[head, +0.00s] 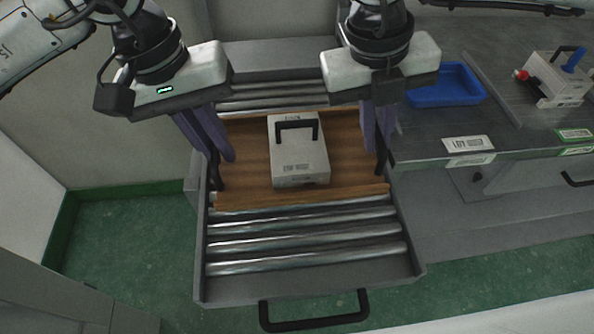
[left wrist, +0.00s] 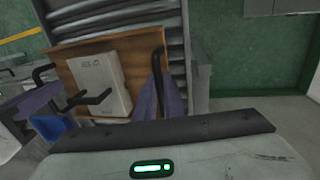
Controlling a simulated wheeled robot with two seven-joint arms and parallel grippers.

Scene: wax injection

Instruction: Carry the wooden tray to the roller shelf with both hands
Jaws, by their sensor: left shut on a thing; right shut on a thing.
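The wooden tray (head: 245,178) sits over the metal rollers of the roller shelf (head: 300,240); whether it rests on them or hangs just above, I cannot tell. A grey-white box with a black handle (head: 300,163) stands on the tray. My left gripper (head: 220,170) is shut on the tray's left side, and my right gripper (head: 380,155) is shut on its right side. In the left wrist view the tray (left wrist: 72,72) and the box (left wrist: 95,85) show beside the left fingers (left wrist: 165,95). The exact grip contacts are partly hidden by the fingers.
A metal worktop (head: 440,125) at right holds a blue bin (head: 445,86) and another grey-white box with red and blue parts (head: 556,78). The shelf has a black front handle (head: 313,322). Bare rollers lie in front of and behind the tray. Green floor (head: 130,240) is free at left.

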